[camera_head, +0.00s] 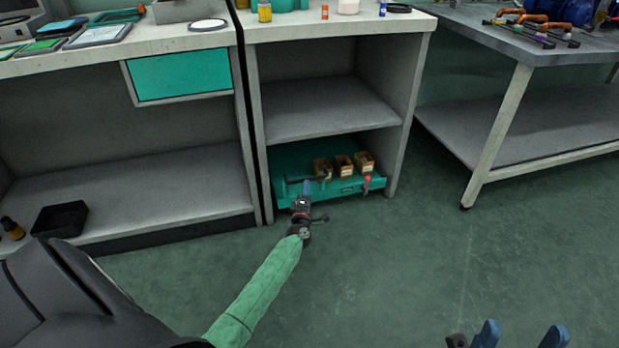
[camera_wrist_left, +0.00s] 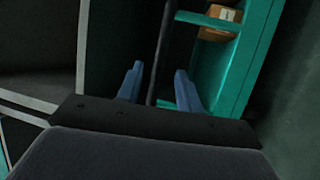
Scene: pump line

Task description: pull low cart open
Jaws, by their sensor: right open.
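The low cart (camera_head: 345,189) is a teal, low-sided tray on the bottom level of the middle cabinet, with small brown boxes (camera_head: 343,165) on it. In the left wrist view, the cart's teal edge (camera_wrist_left: 250,55) runs down the right side. My left gripper (camera_head: 305,187) is at the cart's left front. In the left wrist view, my left gripper (camera_wrist_left: 156,84) is open, with a dark bar (camera_wrist_left: 163,50) showing between its blue fingers; contact cannot be told. My right gripper (camera_head: 521,332) is open and empty at the bottom right, away from the cart.
A red part (camera_head: 367,183) sits at the cart's right front. A black bin (camera_head: 60,219) stands on the lower left shelf. A metal table (camera_head: 497,130) with legs stands at right. The green floor (camera_head: 420,250) before the cart is clear except for my arm.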

